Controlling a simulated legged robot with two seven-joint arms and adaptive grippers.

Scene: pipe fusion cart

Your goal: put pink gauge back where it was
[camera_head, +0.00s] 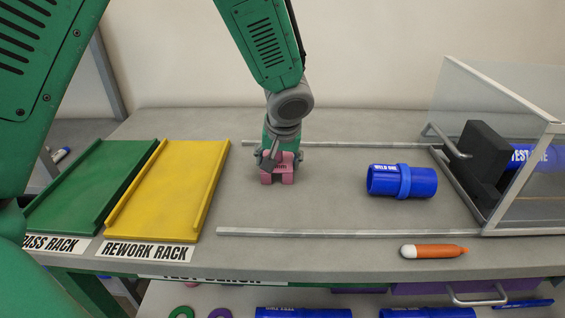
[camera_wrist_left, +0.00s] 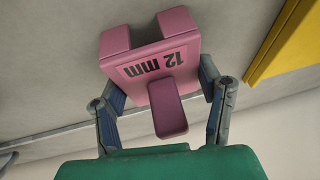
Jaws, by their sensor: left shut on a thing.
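The pink gauge (camera_head: 281,168) is a small block with a notch and a stem, marked "12 mm". It is at the middle of the grey bench top, between the two metal rails. My left gripper (camera_head: 276,157) reaches down from above and is shut on it. In the left wrist view the gauge (camera_wrist_left: 150,55) sits with its stem between the two fingers of the gripper (camera_wrist_left: 165,108), notch pointing away from the palm. I cannot tell whether the gauge touches the bench. My right gripper is not in view.
A yellow rework rack (camera_head: 170,188) and a green pass rack (camera_head: 90,185) lie to the left. A blue pipe (camera_head: 402,181) lies to the right, before a clear-walled enclosure (camera_head: 500,100). An orange marker (camera_head: 434,251) lies near the front edge.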

